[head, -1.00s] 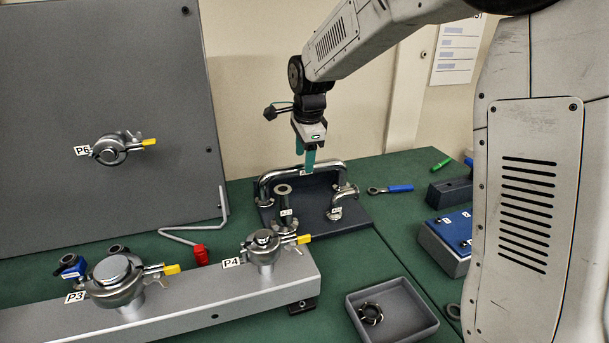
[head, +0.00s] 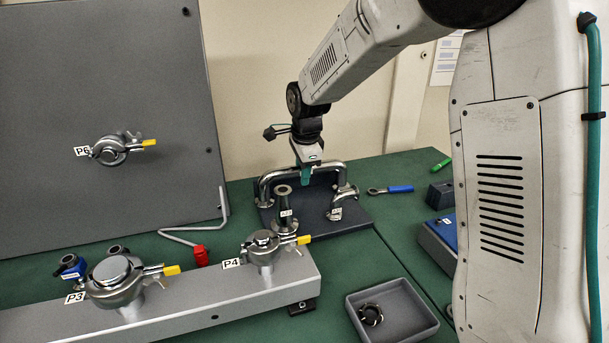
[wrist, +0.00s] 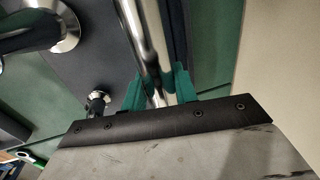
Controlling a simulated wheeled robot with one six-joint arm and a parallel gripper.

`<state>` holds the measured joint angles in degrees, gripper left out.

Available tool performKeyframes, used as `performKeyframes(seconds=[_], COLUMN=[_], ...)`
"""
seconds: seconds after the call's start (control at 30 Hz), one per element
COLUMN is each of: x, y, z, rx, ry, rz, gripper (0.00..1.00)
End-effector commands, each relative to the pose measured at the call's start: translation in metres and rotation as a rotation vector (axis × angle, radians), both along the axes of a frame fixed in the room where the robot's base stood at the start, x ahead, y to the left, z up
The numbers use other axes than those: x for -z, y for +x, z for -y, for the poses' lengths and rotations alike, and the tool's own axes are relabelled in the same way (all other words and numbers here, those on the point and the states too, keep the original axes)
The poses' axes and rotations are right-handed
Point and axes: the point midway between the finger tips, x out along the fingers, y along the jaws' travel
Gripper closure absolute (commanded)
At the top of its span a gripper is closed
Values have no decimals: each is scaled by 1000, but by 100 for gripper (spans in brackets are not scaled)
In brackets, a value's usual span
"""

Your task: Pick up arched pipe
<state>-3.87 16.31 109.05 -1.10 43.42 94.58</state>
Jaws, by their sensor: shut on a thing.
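The arched pipe (head: 272,175) is a shiny metal tube bent down at both ends, standing on a dark grey stand (head: 358,219) on the green table. My gripper (head: 306,176) points down onto the pipe's top span, and its green fingers are shut on it. In the wrist view, the pipe (wrist: 150,50) runs between the green fingertips (wrist: 160,88). The fingers hide part of the top span. The pipe's right end, with a flange and a small label, still rests at the stand.
A short upright pipe (head: 284,212) stands in front of the arch. A steel rail (head: 205,293) with clamped ports P3 and P4 lies at front left. A grey tray (head: 403,318) holds rings. A blue-handled wrench (head: 392,189) lies right of the stand. A grey panel (head: 80,190) rises at left.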

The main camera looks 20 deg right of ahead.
Motion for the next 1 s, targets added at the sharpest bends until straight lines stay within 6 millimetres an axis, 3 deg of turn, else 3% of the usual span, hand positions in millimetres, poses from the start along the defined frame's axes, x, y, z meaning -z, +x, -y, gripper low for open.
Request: performKeyframes(seconds=[0.23, 0.5, 0.7, 1.0], x=[-14, -66, -94, -101], y=[1, 1, 1, 0], z=[0, 0, 0, 0], rx=[0, 0, 1, 0], ry=[0, 0, 0, 0], rz=[6, 5, 3, 1], gripper=[98, 98, 98, 98])
